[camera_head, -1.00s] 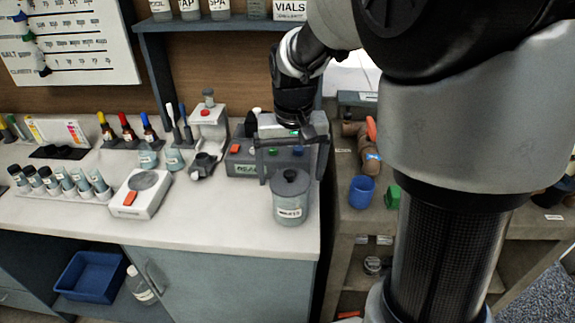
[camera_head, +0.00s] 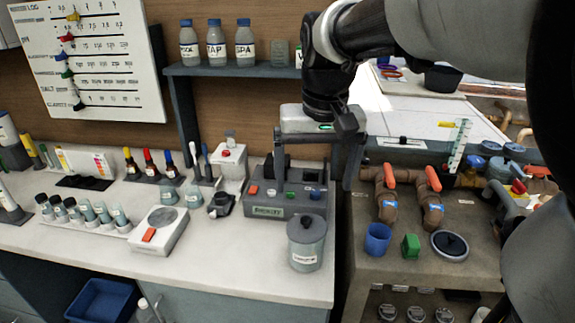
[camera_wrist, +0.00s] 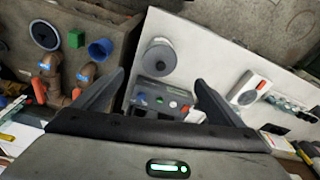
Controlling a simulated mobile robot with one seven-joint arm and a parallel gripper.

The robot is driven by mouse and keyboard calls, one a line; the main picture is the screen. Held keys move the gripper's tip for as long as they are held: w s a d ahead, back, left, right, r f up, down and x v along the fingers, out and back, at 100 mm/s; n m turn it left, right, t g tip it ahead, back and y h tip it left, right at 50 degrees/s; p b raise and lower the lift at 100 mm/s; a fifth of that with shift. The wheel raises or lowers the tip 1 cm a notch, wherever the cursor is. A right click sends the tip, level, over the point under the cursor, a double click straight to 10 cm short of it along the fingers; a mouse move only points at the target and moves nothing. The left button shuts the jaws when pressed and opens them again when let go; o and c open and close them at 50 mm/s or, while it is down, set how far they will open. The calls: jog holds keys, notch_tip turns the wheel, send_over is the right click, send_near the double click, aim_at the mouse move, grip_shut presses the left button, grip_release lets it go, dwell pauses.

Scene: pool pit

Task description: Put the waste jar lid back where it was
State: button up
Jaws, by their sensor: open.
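The waste jar (camera_head: 306,256) is a grey, labelled cylinder near the front right corner of the white counter. A dark grey lid (camera_head: 306,227) with a knob appears to sit on its top. In the wrist view the jar's round top (camera_wrist: 159,58) shows beyond the fingertips, between them. My gripper (camera_head: 314,182) is open, with nothing between its fingers. It is above and behind the jar, over the grey test box (camera_head: 265,208), and apart from the jar. It also shows in the wrist view (camera_wrist: 160,80).
A dark disc with a pale rim (camera_head: 450,245), a green block (camera_head: 410,246) and a blue cup (camera_head: 377,240) stand on the right bench, near pipes with red-orange handles (camera_head: 388,195). A white scale (camera_head: 160,230) is left of the jar.

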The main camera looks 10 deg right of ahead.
jog(key=s+f+n+t, duration=0.1)
jog(key=s+f+t, duration=0.1)
jog(key=s, duration=1.2)
jog(key=shift+s+t, duration=0.2)
jog(key=shift+t, duration=0.6)
jog(key=shift+d+r, duration=0.1)
notch_tip(320, 180, up, 8)
jog(key=p, duration=0.8)
